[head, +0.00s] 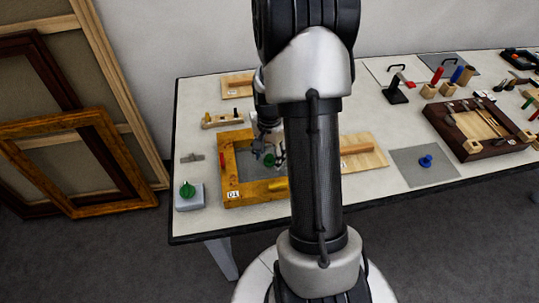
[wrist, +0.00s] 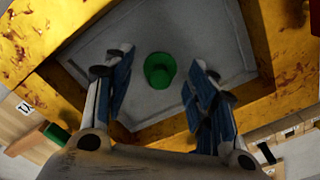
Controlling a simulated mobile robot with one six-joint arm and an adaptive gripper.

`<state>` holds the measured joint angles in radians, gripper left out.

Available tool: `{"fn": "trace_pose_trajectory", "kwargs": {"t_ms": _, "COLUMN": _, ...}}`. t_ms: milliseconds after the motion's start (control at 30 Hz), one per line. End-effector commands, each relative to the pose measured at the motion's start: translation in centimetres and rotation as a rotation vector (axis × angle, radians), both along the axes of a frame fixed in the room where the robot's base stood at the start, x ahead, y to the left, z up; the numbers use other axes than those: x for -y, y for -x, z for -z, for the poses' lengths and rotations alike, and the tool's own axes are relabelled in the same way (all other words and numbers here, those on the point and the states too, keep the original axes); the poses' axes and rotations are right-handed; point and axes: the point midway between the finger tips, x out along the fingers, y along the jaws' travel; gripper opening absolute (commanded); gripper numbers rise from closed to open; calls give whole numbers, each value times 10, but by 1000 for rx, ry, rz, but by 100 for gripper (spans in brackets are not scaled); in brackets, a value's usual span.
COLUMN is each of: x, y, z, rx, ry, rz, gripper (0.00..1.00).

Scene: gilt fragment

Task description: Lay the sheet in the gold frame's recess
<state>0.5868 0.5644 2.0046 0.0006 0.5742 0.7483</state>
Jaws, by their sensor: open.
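The gold frame (head: 255,194) lies flat on the table, left of my arm; its rails also show in the wrist view (wrist: 285,50). A grey sheet (wrist: 100,62) with a green knob (wrist: 159,70) lies within the frame's opening, and it shows partly in the head view (head: 248,170). Its edges look to be inside the rails, but I cannot tell whether it is fully seated. My gripper (wrist: 157,82) is open above the sheet, with one finger on each side of the knob and gaps to it. My arm hides the frame's right part in the head view.
A pale block with a green knob (head: 188,196) stands left of the frame. A wooden board (head: 365,153) and a grey sheet with a blue knob (head: 408,168) lie to the right. A dark tool tray (head: 470,150) is farther right. Large frames (head: 75,165) lean at left.

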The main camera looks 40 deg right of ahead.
Motion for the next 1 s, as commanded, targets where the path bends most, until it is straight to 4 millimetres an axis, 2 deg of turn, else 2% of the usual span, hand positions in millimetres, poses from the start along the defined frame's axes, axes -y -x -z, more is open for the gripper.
{"fn": "trace_pose_trajectory", "kwargs": {"t_ms": 200, "x": 1, "y": -1, "z": -49, "rx": 5, "ry": 3, "rz": 0, "gripper": 52}}
{"fn": "trace_pose_trajectory", "kwargs": {"t_ms": 400, "x": 1, "y": -1, "z": -89, "rx": 5, "ry": 3, "rz": 0, "gripper": 52}}
{"fn": "trace_pose_trajectory", "kwargs": {"t_ms": 667, "x": -2, "y": -1, "z": -116, "rx": 5, "ry": 3, "rz": -9, "gripper": 52}}
{"fn": "trace_pose_trajectory", "kwargs": {"t_ms": 767, "x": -15, "y": -2, "z": -135, "rx": 24, "ry": 16, "rz": -68, "gripper": 52}}
{"fn": "trace_pose_trajectory", "kwargs": {"t_ms": 833, "x": -35, "y": -1, "z": -156, "rx": 48, "ry": 32, "rz": -154, "gripper": 52}}
{"fn": "trace_pose_trajectory", "kwargs": {"t_ms": 1000, "x": -104, "y": 19, "z": -219, "rx": 127, "ry": 88, "rz": -466, "gripper": 52}}
